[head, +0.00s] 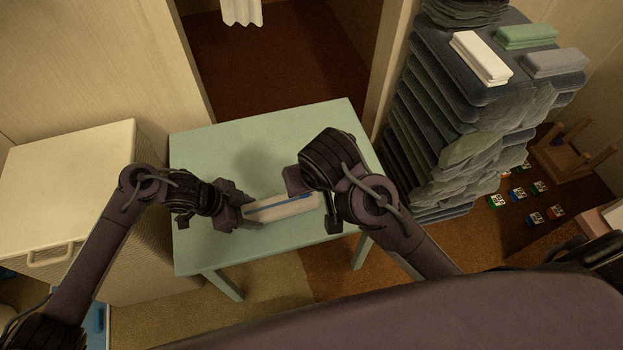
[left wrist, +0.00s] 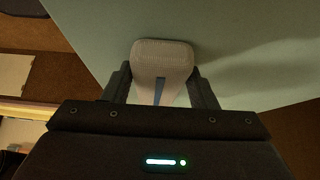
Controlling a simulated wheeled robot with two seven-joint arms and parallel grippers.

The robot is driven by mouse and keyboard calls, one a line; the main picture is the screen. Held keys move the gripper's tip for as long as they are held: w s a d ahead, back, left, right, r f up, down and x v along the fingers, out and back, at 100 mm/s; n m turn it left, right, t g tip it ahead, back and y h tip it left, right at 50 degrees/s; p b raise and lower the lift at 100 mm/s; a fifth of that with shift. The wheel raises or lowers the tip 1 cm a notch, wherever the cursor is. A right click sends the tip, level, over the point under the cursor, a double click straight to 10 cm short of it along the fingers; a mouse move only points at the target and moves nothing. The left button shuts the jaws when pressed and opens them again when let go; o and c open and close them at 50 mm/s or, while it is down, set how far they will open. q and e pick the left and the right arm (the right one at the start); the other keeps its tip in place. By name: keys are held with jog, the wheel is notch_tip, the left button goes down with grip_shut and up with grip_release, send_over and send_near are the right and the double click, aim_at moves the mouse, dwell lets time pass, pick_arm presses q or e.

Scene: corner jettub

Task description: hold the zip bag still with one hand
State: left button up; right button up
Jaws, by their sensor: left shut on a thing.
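The zip bag (head: 280,207) is a long white pouch with a blue strip along its top. It is at the mint-green table (head: 260,139); whether it touches the tabletop is unclear. My left gripper (head: 243,211) is shut on its left end. In the left wrist view the bag (left wrist: 162,62) sits between the two fingers of the left gripper (left wrist: 161,88). My right gripper (head: 314,205) is at the bag's right end, partly hidden by its own wrist. I cannot tell whether its fingers are open or touch the bag.
A pale cabinet (head: 70,175) stands left of the table. A tall stack of dark folded cloth (head: 440,120) stands to the right, with white, green and grey folded pieces on top. A wooden stool (head: 570,150) and small coloured boxes are at far right. The table's back part is clear.

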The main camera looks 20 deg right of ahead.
pick_arm(q)
jog(key=shift+s+a+f, duration=0.15)
jog(key=shift+s+f, duration=0.05)
jog(key=shift+f, duration=0.05)
jog(key=o, duration=1.3)
jog(key=shift+w, duration=0.1)
jog(key=shift+r, duration=0.15)
jog(key=shift+w, duration=0.1)
